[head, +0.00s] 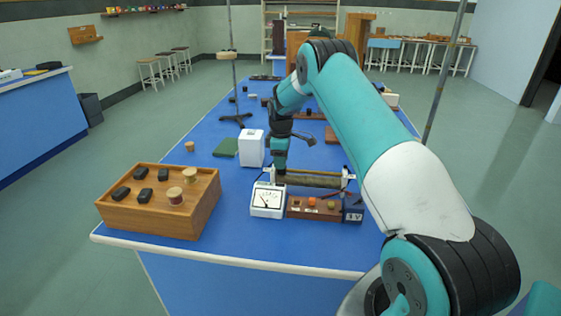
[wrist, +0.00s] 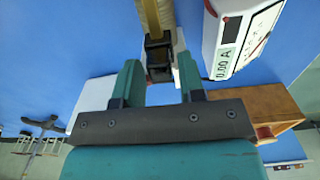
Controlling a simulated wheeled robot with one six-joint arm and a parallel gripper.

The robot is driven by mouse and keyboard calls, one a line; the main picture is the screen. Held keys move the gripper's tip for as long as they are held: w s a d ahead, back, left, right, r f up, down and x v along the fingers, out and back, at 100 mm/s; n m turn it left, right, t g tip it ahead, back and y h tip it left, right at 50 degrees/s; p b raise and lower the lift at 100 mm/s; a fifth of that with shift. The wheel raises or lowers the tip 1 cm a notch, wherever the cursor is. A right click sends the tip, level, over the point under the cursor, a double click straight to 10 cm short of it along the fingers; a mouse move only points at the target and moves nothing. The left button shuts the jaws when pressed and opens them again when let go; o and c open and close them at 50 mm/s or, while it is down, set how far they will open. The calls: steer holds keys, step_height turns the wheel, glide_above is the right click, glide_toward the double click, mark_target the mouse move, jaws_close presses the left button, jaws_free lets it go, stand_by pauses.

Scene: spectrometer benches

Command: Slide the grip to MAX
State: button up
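The rheostat (head: 318,179), a long brownish coil between white end stands, lies across the bench front. Its coil (wrist: 154,17) runs down from the top edge in the wrist view. The black sliding grip (wrist: 158,55) shows there near the coil's lower end. My gripper (head: 280,165) is over the left end of the rheostat in the head view, hiding the grip. In the wrist view my gripper (wrist: 160,82) has its two teal fingers apart, one on each side of the grip. A gap shows on the right; contact on the left is unclear. No MAX mark is readable.
A white meter (head: 267,200) stands in front of the rheostat; its display (wrist: 225,63) reads 0.00 A. A wooden board with knobs (head: 314,208) is beside it. A wooden box (head: 150,216) stands front left, a white box (head: 252,148) behind. A stand rod (head: 236,90) rises further back.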

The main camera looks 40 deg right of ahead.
steer(key=shift+o, duration=0.7)
step_height(320, 180, up, 17)
steer(key=b, duration=0.2)
steer(key=shift+r, duration=0.2)
steer(key=s+a+r+y, duration=0.1)
steer(key=s+a+r, duration=0.1)
steer(key=s+a, duration=0.45)
steer(key=s+a+r, duration=0.2)
steer(key=s+a, duration=0.1)
steer(key=a, duration=0.7)
steer(key=s+a+r+y, duration=0.15)
steer(key=s+a, duration=0.25)
steer(key=a, duration=0.5)
steer(key=s+a+f, duration=0.1)
steer(key=s+a, duration=0.2)
steer(key=s, duration=0.5)
steer(key=s+a+m+y, duration=0.1)
steer(key=s+a, duration=0.3)
steer(key=s, duration=0.3)
steer(key=s+a+f, duration=0.1)
steer(key=s+a, duration=0.3)
steer(key=s, duration=0.4)
steer(key=shift+s+f+y, duration=0.35)
